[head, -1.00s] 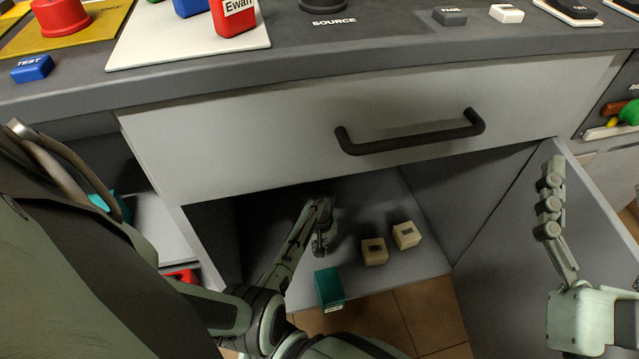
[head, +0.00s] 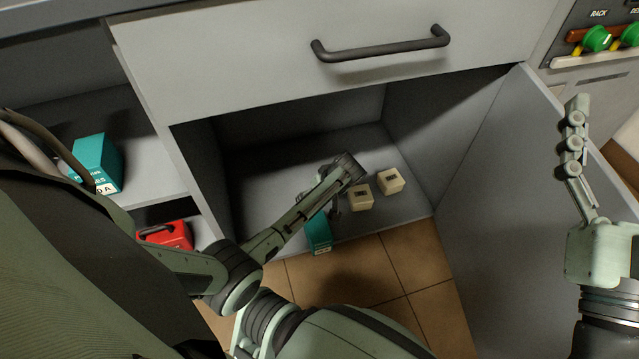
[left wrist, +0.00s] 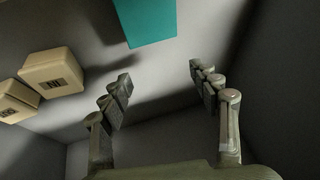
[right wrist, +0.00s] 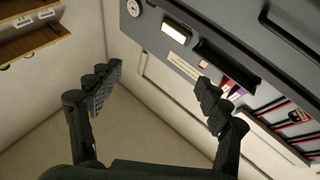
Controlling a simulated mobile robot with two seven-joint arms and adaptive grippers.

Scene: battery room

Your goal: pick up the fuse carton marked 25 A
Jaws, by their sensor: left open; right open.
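A teal carton (head: 319,237) stands near the front edge of the open cabinet floor, partly hidden by my left arm. It also shows at the top of the left wrist view (left wrist: 146,20); its marking is not readable. Another teal carton (head: 97,163) stands on the left shelf; its white label is partly hidden and seems to end in "0 A". My left gripper (head: 336,190) is inside the cabinet by the first carton. In the left wrist view its fingers (left wrist: 161,80) are apart, with nothing between them. My right gripper (head: 577,140) is open and empty by the cabinet door.
Two beige boxes (head: 360,198) (head: 391,181) stand on the cabinet floor right of my left gripper. A red case (head: 166,235) lies below the left shelf. The grey drawer (head: 290,85) hangs above the opening. The open door (head: 500,200) bounds the right side.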

